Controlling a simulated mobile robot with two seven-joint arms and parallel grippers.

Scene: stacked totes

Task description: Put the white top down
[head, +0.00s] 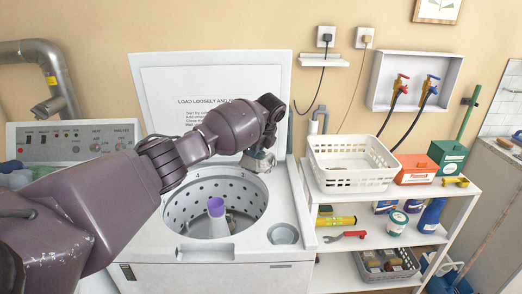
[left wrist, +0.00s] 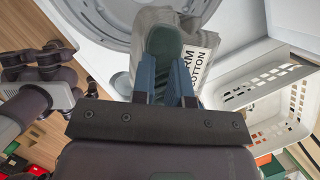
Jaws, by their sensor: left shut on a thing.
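The white top (head: 262,166) is a small crumpled pale cloth. My left gripper (head: 257,153) is shut on it and holds it over the rear right edge of the washer's round opening. In the left wrist view the white top (left wrist: 152,18) is bunched around the fingertips of the left gripper (left wrist: 166,60). A white tag reading "RM" and "OTTON" hangs beside the fingers; its left part is hidden. I cannot tell whether the cloth touches the rim. The washer (head: 213,251) has its lid (head: 164,92) raised.
A purple-capped post (head: 216,207) stands in the perforated drum. A white basket (head: 353,177) sits on the shelf unit to the right, with red and green boxes (head: 416,169) beside it. A control panel (head: 72,141) stands left, behind my arm.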

